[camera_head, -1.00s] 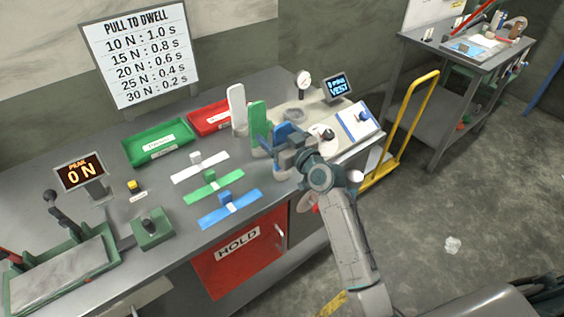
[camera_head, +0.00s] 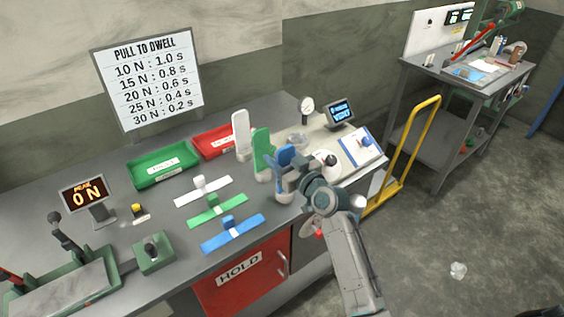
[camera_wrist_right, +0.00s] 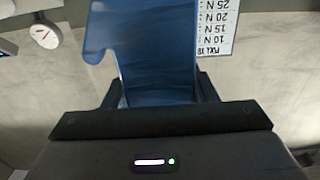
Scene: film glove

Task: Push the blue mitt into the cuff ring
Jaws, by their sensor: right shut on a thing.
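The blue mitt (camera_head: 286,154) stands upright at the right end of a row of mitts on the bench, beside the green mitt (camera_head: 262,150). My right gripper (camera_head: 284,178) is shut on it from the front right. In the right wrist view the blue mitt (camera_wrist_right: 158,45) fills the space between the two dark fingers of the right gripper (camera_wrist_right: 160,88). The gripper and arm hide part of the mitt's base in the head view. I cannot clearly make out the cuff ring; a round clear rim (camera_head: 298,137) lies just behind the mitt. My left gripper is out of view.
A white mitt (camera_head: 241,135) stands left of the green one. Green (camera_head: 161,166) and red (camera_head: 212,141) trays and coloured crosses lie left. A yellow rail (camera_head: 411,150) stands right.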

